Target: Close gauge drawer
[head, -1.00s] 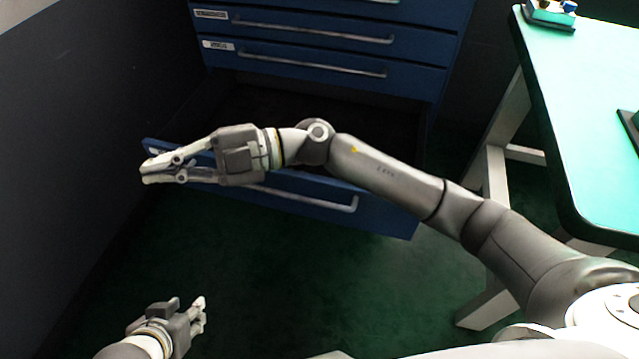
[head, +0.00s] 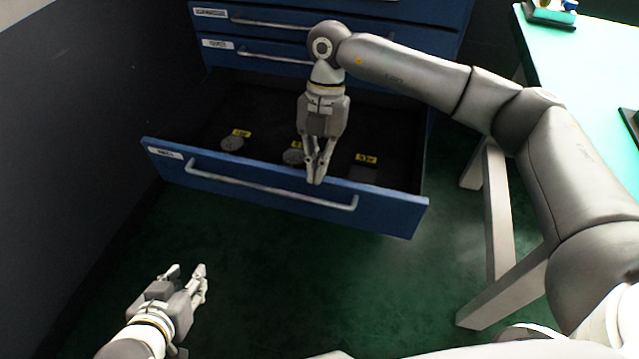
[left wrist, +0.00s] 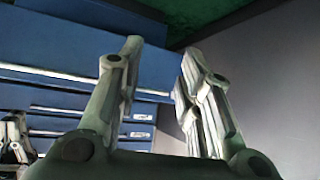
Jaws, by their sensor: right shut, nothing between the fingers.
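The gauge drawer (head: 280,198) is the lowest blue drawer in the head view, pulled far out of the cabinet. It has a long silver handle (head: 270,187) and a label at its left end. Inside lie round grey discs (head: 232,144) and yellow tags (head: 367,157). My right gripper (head: 318,180) points down at the drawer's front panel, fingers shut and empty; whether it touches the panel I cannot tell. My left gripper (head: 188,272) is low at the left, in front of the drawer and apart from it. Its fingers are spread and empty in the left wrist view (left wrist: 160,75).
The blue cabinet's upper drawers (head: 265,52) are shut. A green-topped table (head: 590,120) with pale legs stands at the right. A dark wall (head: 80,130) runs along the left. The green floor (head: 300,270) before the drawer is clear.

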